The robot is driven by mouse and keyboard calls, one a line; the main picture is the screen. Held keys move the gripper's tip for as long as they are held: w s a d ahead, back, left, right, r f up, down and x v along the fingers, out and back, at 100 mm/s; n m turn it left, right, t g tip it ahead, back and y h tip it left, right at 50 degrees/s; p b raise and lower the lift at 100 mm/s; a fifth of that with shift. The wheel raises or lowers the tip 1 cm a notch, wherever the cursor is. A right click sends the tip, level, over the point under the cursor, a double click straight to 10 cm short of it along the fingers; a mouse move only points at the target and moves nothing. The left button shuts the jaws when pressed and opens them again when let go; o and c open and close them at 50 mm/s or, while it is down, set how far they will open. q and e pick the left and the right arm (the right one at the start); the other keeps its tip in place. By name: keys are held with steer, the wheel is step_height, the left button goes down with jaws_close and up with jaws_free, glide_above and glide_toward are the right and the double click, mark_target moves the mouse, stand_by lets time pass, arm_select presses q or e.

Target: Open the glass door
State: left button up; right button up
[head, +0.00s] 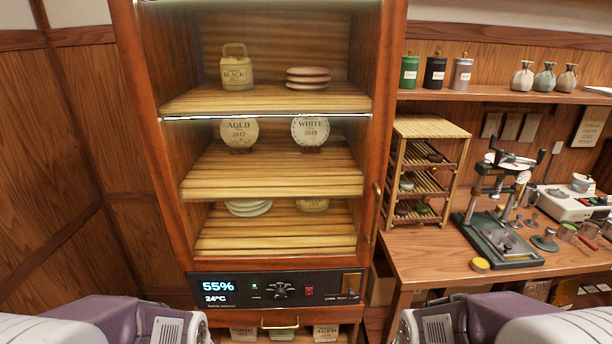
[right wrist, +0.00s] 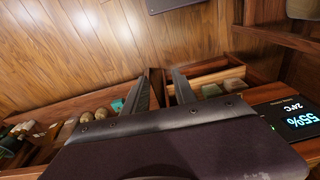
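A tall wooden cabinet (head: 177,230) stands in the middle of the head view, with tea cakes on its lit shelves. Its front appears to be covered by a clear glass door (head: 275,160); the glass is hard to make out, and the door looks closed. A small brass handle (head: 376,196) sits on the right frame. My right gripper (right wrist: 163,85) shows in the right wrist view with its two fingers apart and nothing between them. It is low, near the drawer area and the display panel (right wrist: 300,115). My left gripper is not in view.
A control panel (head: 278,289) and a drawer with a brass pull (head: 280,324) are under the shelves. To the right, a wooden counter (head: 430,262) holds a small rack (head: 432,130) and a green press (head: 500,240). The wood wall at left is bare.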

steer(key=w+r+t+b, duration=0.1)
steer(key=w+r+t, duration=0.2)
steer(key=w, duration=0.4)
steer(key=w+r+t+y+b, duration=0.1)
steer(key=w+r+t, duration=0.3)
steer(key=w, duration=0.2)
steer(key=w+r+t+b, duration=0.1)
steer(key=w+r+t, duration=0.2)
steer(key=w, duration=0.4)
steer(key=w+a+r+n+t+y+b, duration=0.25)
steer(key=w+r+t+y+b, duration=0.2)
steer(key=r+b, duration=0.45)
steer(key=d+t+h+b, duration=0.2)
steer(key=d, duration=0.4)
steer(key=x, duration=0.8)
steer(key=shift+w+a+r, duration=0.15)
steer(key=shift+w+r, duration=0.1)
steer(key=shift+w, duration=0.05)
steer(key=shift+c, duration=0.3)
